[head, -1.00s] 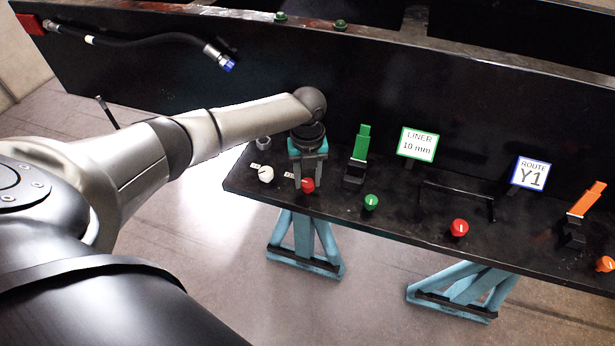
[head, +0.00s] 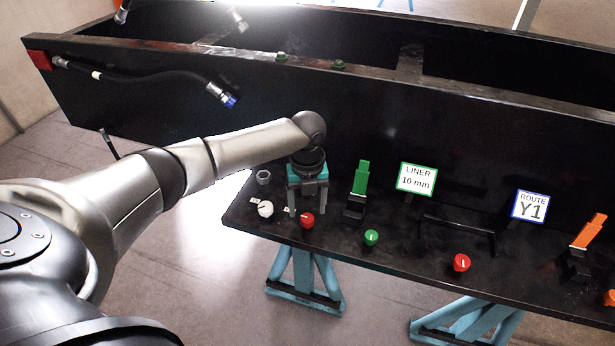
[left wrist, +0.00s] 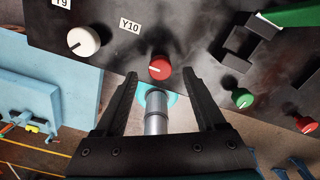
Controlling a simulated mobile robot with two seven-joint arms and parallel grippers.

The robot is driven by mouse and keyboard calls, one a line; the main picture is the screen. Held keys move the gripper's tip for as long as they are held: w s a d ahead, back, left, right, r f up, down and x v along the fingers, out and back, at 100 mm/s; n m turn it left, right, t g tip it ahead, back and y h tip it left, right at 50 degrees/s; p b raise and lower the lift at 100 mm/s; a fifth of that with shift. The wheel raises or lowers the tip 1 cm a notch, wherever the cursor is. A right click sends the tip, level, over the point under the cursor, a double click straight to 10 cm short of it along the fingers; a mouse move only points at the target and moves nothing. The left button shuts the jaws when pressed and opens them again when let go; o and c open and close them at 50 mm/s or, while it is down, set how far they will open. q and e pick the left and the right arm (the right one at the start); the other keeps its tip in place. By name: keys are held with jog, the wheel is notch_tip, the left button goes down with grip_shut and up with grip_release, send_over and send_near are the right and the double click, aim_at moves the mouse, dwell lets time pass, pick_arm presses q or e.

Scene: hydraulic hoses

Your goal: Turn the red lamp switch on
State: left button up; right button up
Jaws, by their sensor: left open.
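A red knob (head: 307,221) with a white pointer line stands near the front edge of the black bench, beside a white knob (head: 265,209). My left gripper (head: 307,208) is open just above and behind it. In the left wrist view the red knob (left wrist: 160,67) lies just beyond the open fingertips (left wrist: 160,80), about midway between them, with its pointer line nearly crosswise. The fingers look apart from it. A second red knob (head: 461,262) stands farther right on the bench, and also shows in the left wrist view (left wrist: 306,125). My right gripper is not in view.
A green knob (head: 371,237) and a holder with a green upright piece (head: 360,178) stand right of the gripper. A black bar handle (head: 457,232), two signs and an orange upright piece (head: 589,231) are farther right. A tall black panel (head: 380,110) rises behind.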

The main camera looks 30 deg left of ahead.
aim_at(308, 217)
pick_arm(q)
notch_tip(308, 217, up, 12)
jog(key=shift+r+b, duration=0.25)
jog(key=shift+b, duration=0.1)
jog(key=shift+f, duration=0.1)
